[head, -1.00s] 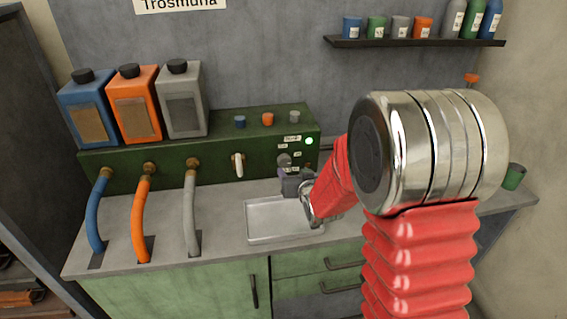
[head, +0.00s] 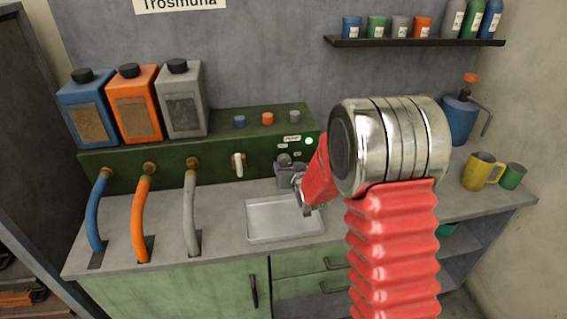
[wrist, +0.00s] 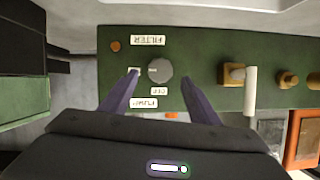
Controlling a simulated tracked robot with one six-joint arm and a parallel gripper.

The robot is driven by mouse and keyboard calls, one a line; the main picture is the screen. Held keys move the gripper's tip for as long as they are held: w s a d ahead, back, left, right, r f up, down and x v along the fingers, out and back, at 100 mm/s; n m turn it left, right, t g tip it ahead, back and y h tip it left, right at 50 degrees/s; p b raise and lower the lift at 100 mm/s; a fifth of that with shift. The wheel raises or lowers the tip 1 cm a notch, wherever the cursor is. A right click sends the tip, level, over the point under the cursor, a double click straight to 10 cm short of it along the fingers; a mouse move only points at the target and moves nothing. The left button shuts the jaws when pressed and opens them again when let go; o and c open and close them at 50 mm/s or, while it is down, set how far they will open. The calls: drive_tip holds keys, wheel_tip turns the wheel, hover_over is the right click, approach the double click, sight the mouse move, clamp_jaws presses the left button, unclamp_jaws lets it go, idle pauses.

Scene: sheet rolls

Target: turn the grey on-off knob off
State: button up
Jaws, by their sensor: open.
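The round grey knob (wrist: 160,71) is on the front of a dark green panel (wrist: 198,60), beside the OFF label (wrist: 158,91). A pale mark on the knob faces left in the wrist view, towards a small label partly covered by a fingertip. My gripper (wrist: 159,79) is open, with its two purple fingers on either side of the knob and a gap at each side. Contact cannot be told. In the head view my gripper (head: 287,176) is just below the knob (head: 284,159) and hides its lower edge.
A white lever valve (wrist: 250,92) sits beside the knob on the panel. A metal tray (head: 285,218) lies on the counter below my gripper. Blue, orange and grey hoses (head: 191,215) stand to the left. A green lamp (head: 309,140) glows on the panel.

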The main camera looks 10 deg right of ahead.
sight(285, 163)
drive_tip(key=shift+x, duration=3.5)
drive_tip(key=shift+c, duration=0.4)
drive_tip(key=c, duration=0.9)
drive_tip(key=shift+a, duration=0.2)
drive_tip(key=shift+c, duration=0.4)
drive_tip(key=shift+d, duration=0.15)
